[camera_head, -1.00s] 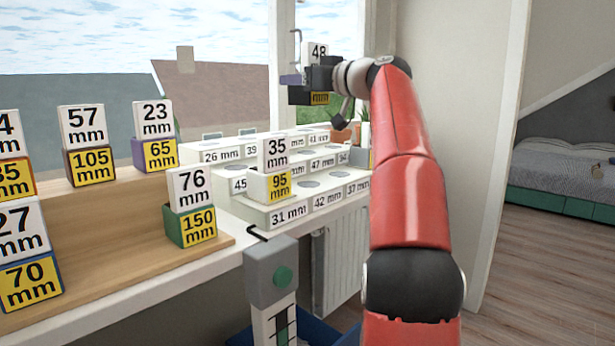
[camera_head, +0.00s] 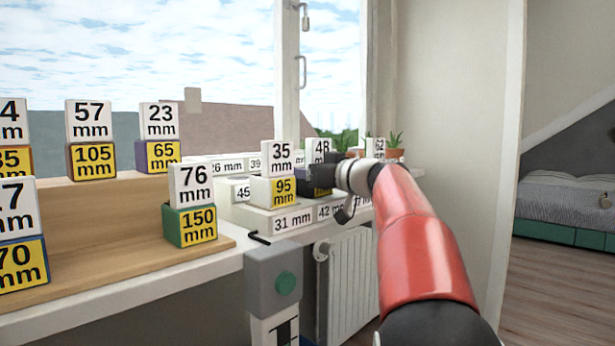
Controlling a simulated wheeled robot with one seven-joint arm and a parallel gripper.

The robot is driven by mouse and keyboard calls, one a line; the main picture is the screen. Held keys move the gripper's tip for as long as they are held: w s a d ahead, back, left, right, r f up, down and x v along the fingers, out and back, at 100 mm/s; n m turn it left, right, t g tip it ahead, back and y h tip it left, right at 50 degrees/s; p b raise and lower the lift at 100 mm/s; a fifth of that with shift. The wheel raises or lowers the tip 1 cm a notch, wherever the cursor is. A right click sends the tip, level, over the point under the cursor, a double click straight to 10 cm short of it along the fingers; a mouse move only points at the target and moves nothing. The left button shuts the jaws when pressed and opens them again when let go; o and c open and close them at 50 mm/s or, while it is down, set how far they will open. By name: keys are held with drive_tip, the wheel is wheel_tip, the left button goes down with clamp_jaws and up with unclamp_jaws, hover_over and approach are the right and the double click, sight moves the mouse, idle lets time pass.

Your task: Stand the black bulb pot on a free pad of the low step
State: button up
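The black bulb pot (camera_head: 317,190), with a white "48" card (camera_head: 321,150) standing up from it, is in my gripper (camera_head: 324,176). My gripper is shut on it and hides much of it. The pot is low over the white stepped stand, just right of a white pot (camera_head: 284,192) marked 35 and 95 mm. The low step (camera_head: 292,222) shows labels 31 mm and 42 mm; a third label is partly covered by my arm. I cannot tell whether the black pot touches the step. The pads beneath and behind it are hidden.
A wooden stepped shelf (camera_head: 110,232) at left holds several labelled pots, including a green one (camera_head: 192,226) near its right end. Small plants (camera_head: 395,146) stand on the sill behind my arm. A radiator (camera_head: 347,275) is below. A grey-topped post (camera_head: 273,284) stands in front.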

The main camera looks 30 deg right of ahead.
drive_tip(key=shift+f, duration=0.1)
drive_tip(key=o, duration=1.4)
drive_tip(key=shift+c, duration=0.2)
drive_tip(key=b+v, duration=0.2)
drive_tip(key=v, duration=1)
drive_tip(key=shift+s, duration=0.1)
